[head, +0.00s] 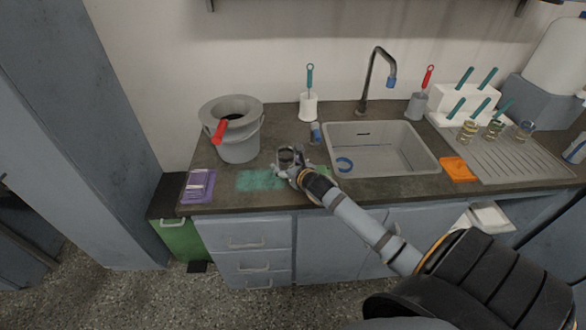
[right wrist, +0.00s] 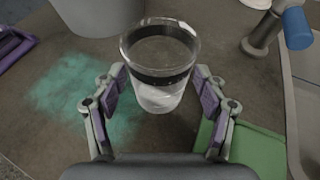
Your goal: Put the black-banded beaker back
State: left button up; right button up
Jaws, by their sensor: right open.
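A clear beaker with a black band (right wrist: 160,75) stands upright between the fingers of my right gripper (right wrist: 159,88) in the right wrist view. The gripper is open, a finger on each side, with small gaps visible between pads and glass. In the head view the beaker (head: 289,154) is partly hidden by my right gripper (head: 291,166), over the counter left of the sink. Several banded glasses, including one with a yellowish band (head: 468,131), stand on the ribbed drainboard (head: 535,162) at the right. My left gripper is not in view.
A grey bucket (head: 240,145) stands behind left, beside a teal patch (head: 258,180) and a purple item (head: 199,185). A green cloth (right wrist: 245,150) lies right of the beaker. The sink (head: 385,160) with a tall tap (head: 368,80) lies between beaker and drainboard. An orange cloth (head: 458,169) lies at its right.

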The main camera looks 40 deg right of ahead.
jog(key=p+v, duration=0.2)
jog(key=v, duration=0.7)
jog(key=shift+s+r, duration=0.25)
jog(key=shift+s, duration=0.1)
jog(key=shift+s+a+r+p, duration=0.15)
jog(key=shift+s+p, duration=0.25)
jog(key=shift+s, duration=0.2)
